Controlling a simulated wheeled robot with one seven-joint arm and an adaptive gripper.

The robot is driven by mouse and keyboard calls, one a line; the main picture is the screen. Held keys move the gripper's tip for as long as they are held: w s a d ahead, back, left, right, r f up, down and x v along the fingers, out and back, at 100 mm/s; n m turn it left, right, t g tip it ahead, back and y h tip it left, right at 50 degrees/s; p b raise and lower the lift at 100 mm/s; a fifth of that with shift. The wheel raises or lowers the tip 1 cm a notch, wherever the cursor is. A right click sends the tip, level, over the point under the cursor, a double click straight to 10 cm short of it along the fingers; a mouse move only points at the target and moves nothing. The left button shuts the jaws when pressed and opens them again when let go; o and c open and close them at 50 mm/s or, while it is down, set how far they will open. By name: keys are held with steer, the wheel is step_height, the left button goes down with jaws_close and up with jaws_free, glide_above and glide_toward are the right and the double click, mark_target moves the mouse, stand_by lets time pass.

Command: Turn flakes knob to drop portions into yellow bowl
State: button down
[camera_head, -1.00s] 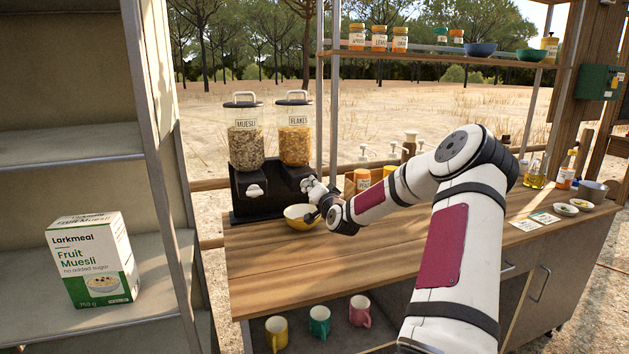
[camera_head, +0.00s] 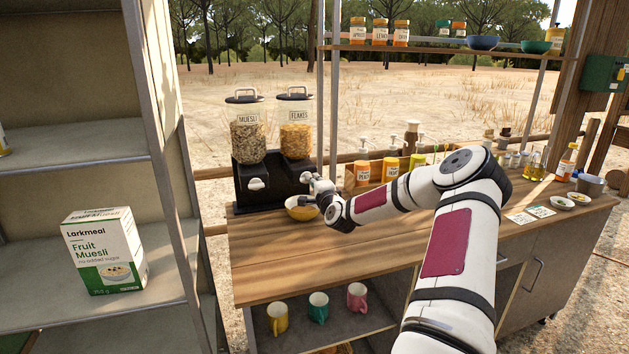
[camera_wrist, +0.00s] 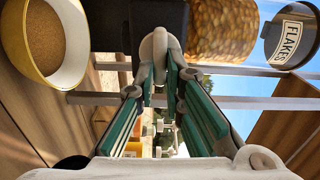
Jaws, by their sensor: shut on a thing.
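The flakes dispenser (camera_head: 295,135) stands on a black base beside the muesli one; its labelled lid (camera_wrist: 291,35) and clear jar of flakes show at the right of the wrist view. The pale flakes knob (camera_wrist: 160,47) sits between my fingertips in the wrist view. My gripper (camera_wrist: 163,72) is shut on it; in the head view my gripper (camera_head: 318,185) is at the front of the dispenser, partly hiding the knob. The yellow bowl (camera_head: 302,213) stands on the counter below the outlet; in the wrist view the bowl (camera_wrist: 76,75) holds a brown layer.
The muesli dispenser (camera_head: 247,135) stands to the left with its own white knob. An orange and yellow group of bottles (camera_head: 390,170) stands behind my forearm. The wooden counter (camera_head: 290,265) is clear in front. A Fruit Muesli box (camera_head: 104,250) is on the left shelf.

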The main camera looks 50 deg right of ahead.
steer(key=shift+f, duration=0.1)
stand_by(0.3)
steer(key=c, duration=1.7)
jaws_free()
steer(key=v, duration=1.2)
steer(key=shift+s, duration=0.1)
